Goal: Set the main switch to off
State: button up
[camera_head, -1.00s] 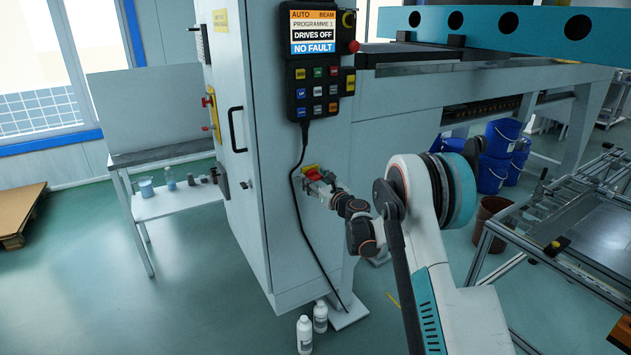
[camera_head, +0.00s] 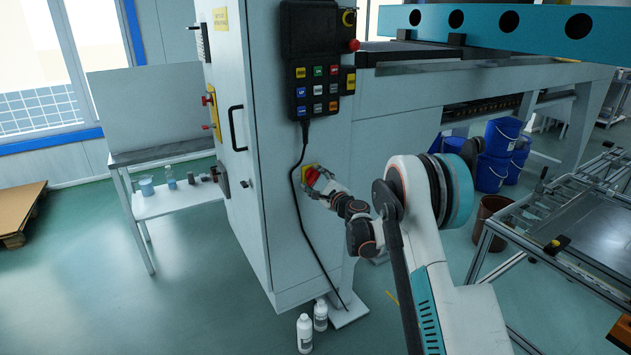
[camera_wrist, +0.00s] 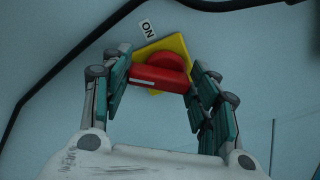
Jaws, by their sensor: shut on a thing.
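The main switch has a red rotary handle (camera_wrist: 158,77) on a yellow plate (camera_wrist: 178,43), mounted on the cabinet side. It also shows in the head view as a red handle (camera_head: 312,175). A white label reading "ON" (camera_wrist: 147,28) is beside the plate's upper left in the wrist view. My gripper (camera_wrist: 160,78) is shut on the red handle, with one finger at each end of it. In the head view my gripper (camera_head: 322,182) reaches the switch from the right and looks turned. No OFF label is visible.
The control pendant (camera_head: 316,70) hangs above the switch, its screen dark. Its black cable (camera_head: 294,190) runs down just left of the switch and crosses the top of the wrist view. Two white bottles (camera_head: 305,333) stand on the floor below.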

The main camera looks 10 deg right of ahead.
jog(key=n, duration=0.3)
jog(key=shift+f+n, duration=0.15)
jog(key=shift+n, duration=0.15)
jog(key=shift+d+f+n, duration=0.1)
jog(key=shift+n, duration=1.7)
jog(key=o, duration=1.1)
jog(key=shift+c, duration=0.2)
jog(key=v, duration=1.2)
